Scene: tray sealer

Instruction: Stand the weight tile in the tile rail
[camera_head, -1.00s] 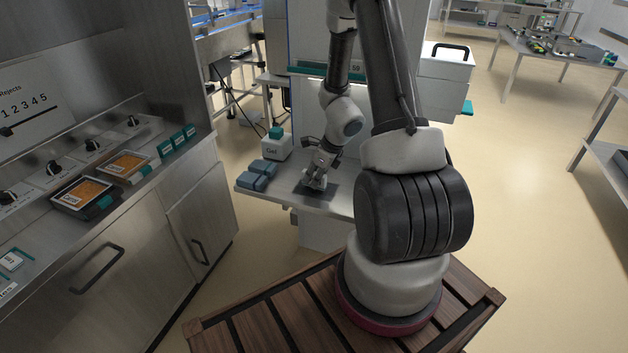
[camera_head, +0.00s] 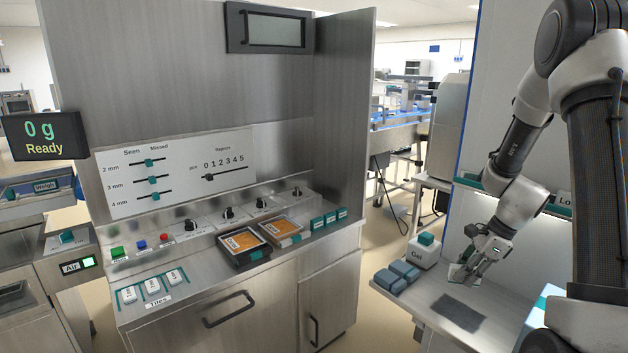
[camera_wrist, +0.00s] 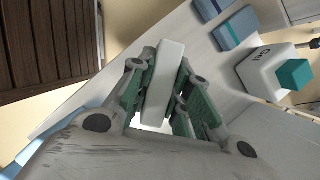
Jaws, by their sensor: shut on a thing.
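A pale, block-like tile (camera_wrist: 164,80) stands between the fingers of my gripper (camera_wrist: 160,88) in the wrist view. The green-lined fingers are shut on its two sides. In the head view my gripper (camera_head: 468,272) is over the pale bench at right, behind the dark mat, and the tile is mostly hidden by the fingers. A rail with teal edges (camera_head: 120,303), marked "Tiles", lies on the steel counter at lower left, well away from my gripper. It has several white labelled tiles (camera_head: 152,287) in it.
On the bench are blue blocks (camera_head: 390,281), a white "Gel" container (camera_head: 423,252) with a teal cap and a bare dark mat (camera_head: 458,312). On the counter are two orange-filled trays (camera_head: 242,243), knobs and buttons. A scale display (camera_head: 45,136) reads 0 g.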

